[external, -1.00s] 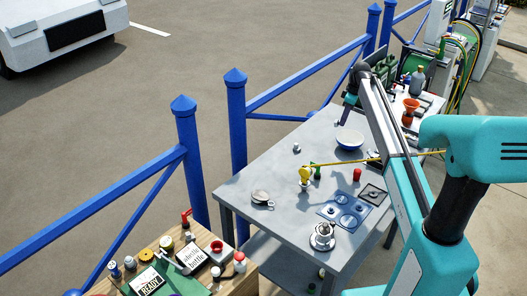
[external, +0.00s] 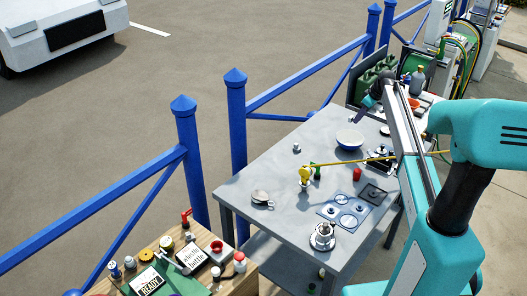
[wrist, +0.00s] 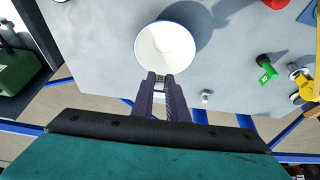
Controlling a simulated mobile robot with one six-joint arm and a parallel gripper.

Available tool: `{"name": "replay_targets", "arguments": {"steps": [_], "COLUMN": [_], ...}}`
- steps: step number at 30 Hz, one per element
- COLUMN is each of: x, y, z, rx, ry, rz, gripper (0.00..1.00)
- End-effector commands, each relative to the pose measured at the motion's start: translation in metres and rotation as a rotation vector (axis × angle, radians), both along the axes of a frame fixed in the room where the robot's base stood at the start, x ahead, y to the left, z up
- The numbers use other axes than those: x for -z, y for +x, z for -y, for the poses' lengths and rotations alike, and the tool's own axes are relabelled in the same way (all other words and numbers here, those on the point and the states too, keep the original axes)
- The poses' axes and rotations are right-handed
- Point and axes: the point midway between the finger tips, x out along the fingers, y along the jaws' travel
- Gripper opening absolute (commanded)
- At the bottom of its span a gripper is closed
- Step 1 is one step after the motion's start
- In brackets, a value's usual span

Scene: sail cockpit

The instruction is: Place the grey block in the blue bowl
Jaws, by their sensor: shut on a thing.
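The blue bowl (external: 349,141), white inside with a blue outside, stands upright on the grey table. In the wrist view its empty white inside (wrist: 166,47) shows just beyond my fingertips. My gripper (external: 358,119) is above and slightly behind the bowl in the external view. In the wrist view my gripper (wrist: 160,78) is shut on the small grey block (wrist: 159,87), mostly hidden between the dark fingers. The fingertips overlap the bowl's rim in that view; the height of the gap is hard to judge.
A small grey metal piece (external: 297,148) stands on the table left of the bowl. A green item (external: 317,172), a yellow item (external: 305,174) and a red cup (external: 357,174) stand nearer the front. Green canisters (external: 375,72) are behind. Table left of the bowl is mostly clear.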

Motion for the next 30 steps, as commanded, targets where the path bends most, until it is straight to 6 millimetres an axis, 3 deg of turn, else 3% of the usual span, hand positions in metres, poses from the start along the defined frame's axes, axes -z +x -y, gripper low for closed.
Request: {"name": "replay_targets", "arguments": {"steps": [14,30], "x": [0.006,0.045], "y": [0.0,0.0], "z": [0.0,0.0], "rx": [0.0,0.0], "ry": [0.0,0.0], "rz": [0.0,-0.001], "gripper": [0.0,0.0]}}
